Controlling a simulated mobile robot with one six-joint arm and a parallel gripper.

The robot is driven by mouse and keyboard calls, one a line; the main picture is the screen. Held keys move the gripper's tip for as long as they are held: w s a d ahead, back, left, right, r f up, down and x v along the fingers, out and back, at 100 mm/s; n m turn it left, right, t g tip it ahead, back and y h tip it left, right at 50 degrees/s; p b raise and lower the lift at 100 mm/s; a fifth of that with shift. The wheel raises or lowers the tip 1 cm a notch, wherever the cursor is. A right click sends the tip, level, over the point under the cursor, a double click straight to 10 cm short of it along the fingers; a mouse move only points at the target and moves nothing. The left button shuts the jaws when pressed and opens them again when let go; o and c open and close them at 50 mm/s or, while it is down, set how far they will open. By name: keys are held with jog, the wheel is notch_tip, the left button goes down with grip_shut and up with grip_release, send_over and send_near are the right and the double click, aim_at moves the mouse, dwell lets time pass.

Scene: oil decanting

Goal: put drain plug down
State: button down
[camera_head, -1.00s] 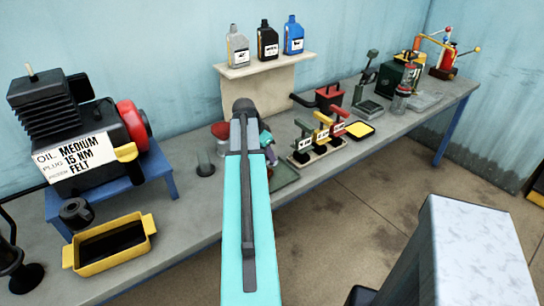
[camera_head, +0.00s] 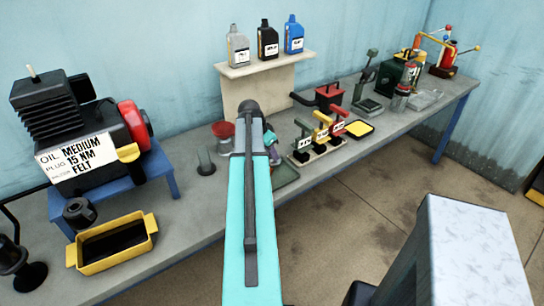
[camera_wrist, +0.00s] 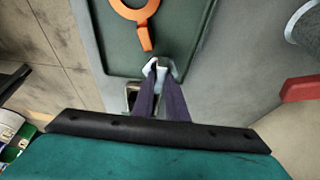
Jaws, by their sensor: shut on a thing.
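The drain plug (camera_wrist: 159,68) shows in the wrist view as a small pale, hex-edged metal piece between the fingertips. My gripper (camera_wrist: 161,78) is shut on it. It is over the near edge of a dark green tray (camera_wrist: 98,32). An orange ring-shaped piece with a handle (camera_wrist: 144,35) lies in the tray just beyond the plug. I cannot tell whether the plug touches the tray. In the head view, the tray (camera_head: 287,177) is partly hidden by my arm, and the plug cannot be made out.
A rack with red, yellow and green handles (camera_head: 320,150) stands right of the tray. A red funnel-like item (camera_head: 222,130) and a grey cylinder (camera_head: 205,162) are to the left. The yellow oil pan (camera_head: 112,245) and the engine (camera_head: 75,125) are farther left.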

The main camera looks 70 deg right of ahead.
jog(key=shift+f, duration=0.9)
jog(key=shift+f, duration=0.15)
jog(key=c, duration=1.8)
grip_release()
jog(key=shift+o, duration=0.2)
jog(key=shift+r, duration=0.25)
jog(key=b+v, duration=0.2)
jog(key=v, duration=0.9)
jog(key=shift+a+r, duration=0.15)
jog(key=shift+r, duration=0.25)
